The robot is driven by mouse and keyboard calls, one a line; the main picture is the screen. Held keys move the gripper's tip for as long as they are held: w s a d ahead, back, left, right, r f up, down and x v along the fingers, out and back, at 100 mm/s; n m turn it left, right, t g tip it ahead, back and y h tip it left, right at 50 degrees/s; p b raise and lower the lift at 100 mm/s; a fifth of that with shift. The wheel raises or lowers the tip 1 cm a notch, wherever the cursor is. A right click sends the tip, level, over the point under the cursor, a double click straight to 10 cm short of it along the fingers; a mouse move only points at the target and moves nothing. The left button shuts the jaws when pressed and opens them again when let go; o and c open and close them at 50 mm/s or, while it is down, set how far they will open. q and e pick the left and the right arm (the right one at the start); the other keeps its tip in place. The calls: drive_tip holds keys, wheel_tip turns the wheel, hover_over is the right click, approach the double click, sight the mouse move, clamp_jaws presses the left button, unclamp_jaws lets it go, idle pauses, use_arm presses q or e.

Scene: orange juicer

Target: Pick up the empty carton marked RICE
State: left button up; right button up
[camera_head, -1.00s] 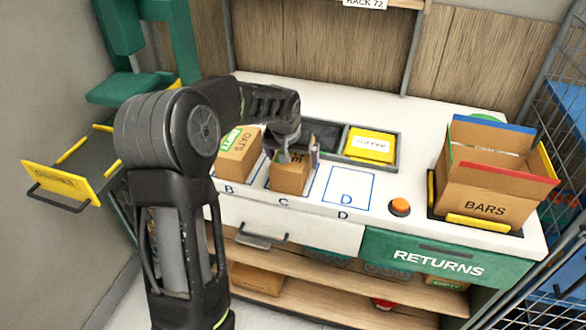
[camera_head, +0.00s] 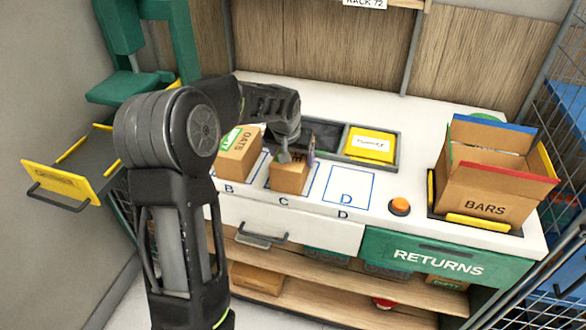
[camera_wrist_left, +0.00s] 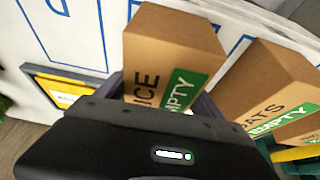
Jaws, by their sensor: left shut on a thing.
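The RICE carton (camera_head: 288,180) is a brown box on square C of the white counter. In the left wrist view the RICE carton (camera_wrist_left: 172,50) shows part of its name and a green EMPTY label. My left gripper (camera_head: 292,155) reaches down over it from above and is shut on it. The fingers show only in part, and the gripper body hides the carton's lower part in the wrist view. I cannot tell whether the carton is clear of the counter. My right gripper is not in view.
The OATS carton (camera_head: 238,158) stands close by on square B, with a green label. Square D (camera_head: 348,186) is empty. An orange button (camera_head: 400,206) and an open BARS box (camera_head: 490,190) are to the right. A tray with a yellow pack (camera_head: 370,144) lies behind.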

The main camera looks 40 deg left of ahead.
sight(293, 169)
use_arm(q)
drive_tip(key=shift+c, duration=0.6)
drive_tip(key=shift+r, duration=0.3)
wheel_tip(293, 169, up, 9)
drive_tip(key=b, duration=0.1)
drive_tip(key=shift+r, duration=0.2)
